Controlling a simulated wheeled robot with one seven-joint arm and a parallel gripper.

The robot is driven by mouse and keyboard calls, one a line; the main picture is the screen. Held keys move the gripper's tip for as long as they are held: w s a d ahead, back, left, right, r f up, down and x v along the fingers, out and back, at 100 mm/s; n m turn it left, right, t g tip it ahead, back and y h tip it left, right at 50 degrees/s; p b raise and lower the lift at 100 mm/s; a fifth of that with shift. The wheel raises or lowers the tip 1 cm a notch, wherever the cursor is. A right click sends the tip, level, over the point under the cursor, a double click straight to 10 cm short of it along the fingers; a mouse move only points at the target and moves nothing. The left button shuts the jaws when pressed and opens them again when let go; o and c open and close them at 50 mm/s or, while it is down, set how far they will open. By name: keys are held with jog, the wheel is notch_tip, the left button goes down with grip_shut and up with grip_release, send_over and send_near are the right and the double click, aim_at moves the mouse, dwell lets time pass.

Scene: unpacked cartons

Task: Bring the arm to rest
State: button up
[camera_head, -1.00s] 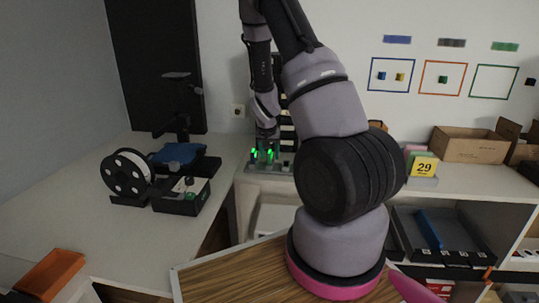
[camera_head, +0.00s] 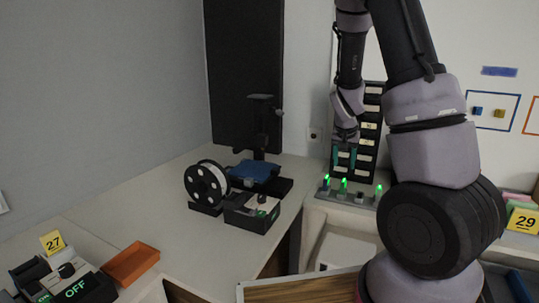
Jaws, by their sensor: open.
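My arm rises from the lower right of the head view and bends over at the top. My gripper (camera_head: 344,160) hangs down from it with teal fingers, open and with nothing seen between them. It shows in front of a dark rack of labelled slots (camera_head: 371,135). Below it in the picture is a grey strip with green lights (camera_head: 343,193). The fingertips look apart from this strip, though the depth is hard to judge.
A white spool (camera_head: 207,185), a black box (camera_head: 252,211) and a blue-topped device (camera_head: 257,174) stand on the left counter. An orange tray (camera_head: 131,264) and an "OFF" device (camera_head: 75,289) are nearer. The counter between is bare. A yellow "29" card (camera_head: 523,221) is at right.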

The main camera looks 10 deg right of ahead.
jog(key=s+a+r+t+y, duration=0.1)
jog(key=s+a+r, duration=0.2)
jog(key=s+r, duration=0.3)
jog(key=s+a+r+n+t+y, duration=0.1)
jog(key=s+a+r+y, duration=0.15)
jog(key=r, duration=0.55)
jog(key=s+a+r+t+y, duration=0.1)
jog(key=s+a+r, duration=0.35)
jog(key=r, duration=0.35)
jog(key=s+a+r, duration=0.1)
jog(key=s+r, duration=0.1)
jog(key=s, duration=0.3)
jog(key=s+a+r+n, duration=0.1)
jog(key=s+r, duration=0.1)
jog(key=s, duration=0.3)
jog(key=shift+s+a+n+t, duration=0.15)
jog(key=shift+a+n+t, duration=0.15)
jog(key=shift+a, duration=0.1)
jog(key=shift+d, duration=0.1)
